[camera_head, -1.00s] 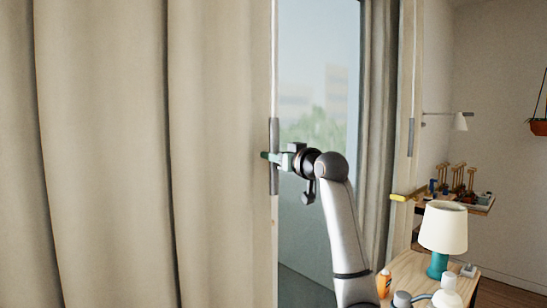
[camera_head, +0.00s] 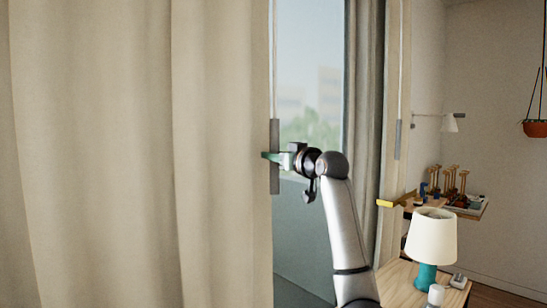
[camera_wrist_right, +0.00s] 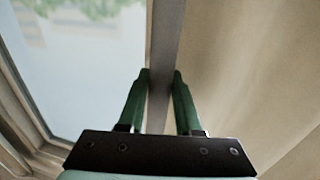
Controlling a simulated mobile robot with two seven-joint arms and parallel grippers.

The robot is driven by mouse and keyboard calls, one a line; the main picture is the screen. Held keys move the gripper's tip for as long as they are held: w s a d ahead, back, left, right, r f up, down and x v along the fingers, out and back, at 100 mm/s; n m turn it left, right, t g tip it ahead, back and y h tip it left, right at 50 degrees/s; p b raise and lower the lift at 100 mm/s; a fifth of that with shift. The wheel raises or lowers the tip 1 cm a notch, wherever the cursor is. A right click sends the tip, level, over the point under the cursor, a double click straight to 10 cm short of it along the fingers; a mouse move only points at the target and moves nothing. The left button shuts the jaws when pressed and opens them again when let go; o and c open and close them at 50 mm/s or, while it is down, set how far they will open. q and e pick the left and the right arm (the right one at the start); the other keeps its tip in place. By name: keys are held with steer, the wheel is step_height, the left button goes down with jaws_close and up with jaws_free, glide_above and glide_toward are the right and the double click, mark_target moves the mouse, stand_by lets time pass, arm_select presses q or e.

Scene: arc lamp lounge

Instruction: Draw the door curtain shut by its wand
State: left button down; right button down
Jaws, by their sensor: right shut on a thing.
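The beige door curtain (camera_head: 110,150) fills the left half of the head view, its leading edge beside a strip of open glass (camera_head: 309,100). The curtain's wand (camera_head: 274,180) has a grey handle and hangs upright at that edge. My right gripper (camera_head: 270,156) is shut on the wand's handle. In the right wrist view, the green fingers of my right gripper (camera_wrist_right: 161,76) lie on both sides of the grey handle (camera_wrist_right: 164,45), with curtain cloth to the right. My left gripper is not in view.
A wooden side table (camera_head: 400,285) with a white-shaded lamp (camera_head: 432,237) stands at lower right. A small shelf (camera_head: 475,210) with several items is on the wall behind.

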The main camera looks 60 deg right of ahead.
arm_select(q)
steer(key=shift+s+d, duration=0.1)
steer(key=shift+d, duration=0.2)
arm_select(e)
steer(key=shift+s+d+r, duration=0.15)
steer(key=shift+s+d, duration=0.05)
steer(key=shift+d, duration=0.2)
steer(key=c, duration=1)
jaws_free()
steer(key=shift+o, duration=0.7)
steer(key=shift+d, duration=0.15)
